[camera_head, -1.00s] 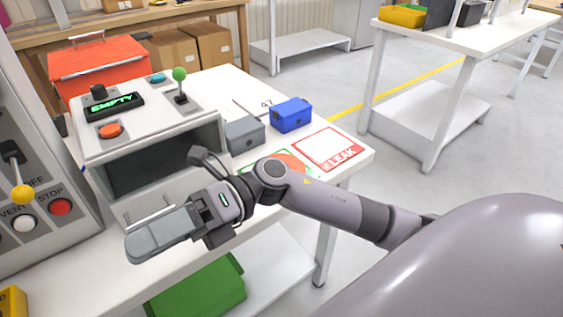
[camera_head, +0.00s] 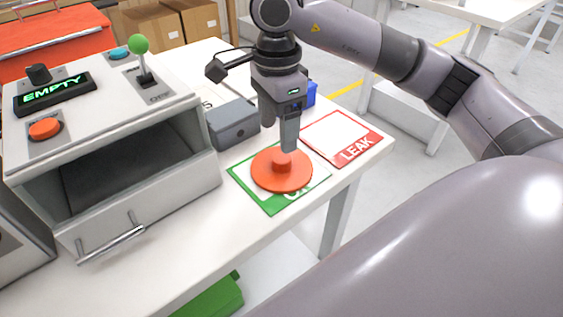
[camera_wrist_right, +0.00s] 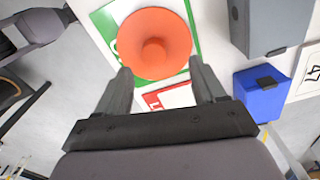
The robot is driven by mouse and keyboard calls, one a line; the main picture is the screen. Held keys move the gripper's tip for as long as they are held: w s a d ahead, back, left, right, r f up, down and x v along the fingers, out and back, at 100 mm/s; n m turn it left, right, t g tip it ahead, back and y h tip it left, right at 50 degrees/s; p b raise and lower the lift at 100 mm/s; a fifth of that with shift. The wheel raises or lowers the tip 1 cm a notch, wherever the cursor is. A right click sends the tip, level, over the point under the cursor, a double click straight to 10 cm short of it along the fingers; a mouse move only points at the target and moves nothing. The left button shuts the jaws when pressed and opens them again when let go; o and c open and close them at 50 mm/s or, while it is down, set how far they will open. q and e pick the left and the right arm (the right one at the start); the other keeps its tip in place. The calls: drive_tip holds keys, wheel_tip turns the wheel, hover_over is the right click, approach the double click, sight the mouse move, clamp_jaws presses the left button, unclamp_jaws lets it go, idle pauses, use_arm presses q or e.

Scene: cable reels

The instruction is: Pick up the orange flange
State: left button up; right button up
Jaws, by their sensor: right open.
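The orange flange (camera_head: 281,171) is a round disc with a raised hub in its middle. It lies flat on the green-bordered OK mat (camera_head: 273,205) on the white table. My right gripper (camera_head: 289,148) points down just above the flange's hub and hides part of it. In the right wrist view the flange (camera_wrist_right: 155,43) lies beyond the fingertips, its hub roughly centred between them. The right gripper (camera_wrist_right: 160,78) is open, with nothing between its fingers. My left gripper is not in view.
A grey box (camera_head: 233,124) and a blue box (camera_head: 309,93) stand behind the mat. The red-bordered LEAK mat (camera_head: 343,137) is empty at right. A grey machine (camera_head: 140,170) with an open chamber and an EMPTY display stands at left.

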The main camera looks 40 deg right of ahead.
sight(281, 157)
drive_tip(key=f, duration=0.4)
drive_tip(key=s+f, duration=0.1)
drive_tip(key=f, duration=0.1)
drive_tip(key=shift+f, duration=0.1)
drive_tip(key=c, duration=1.1)
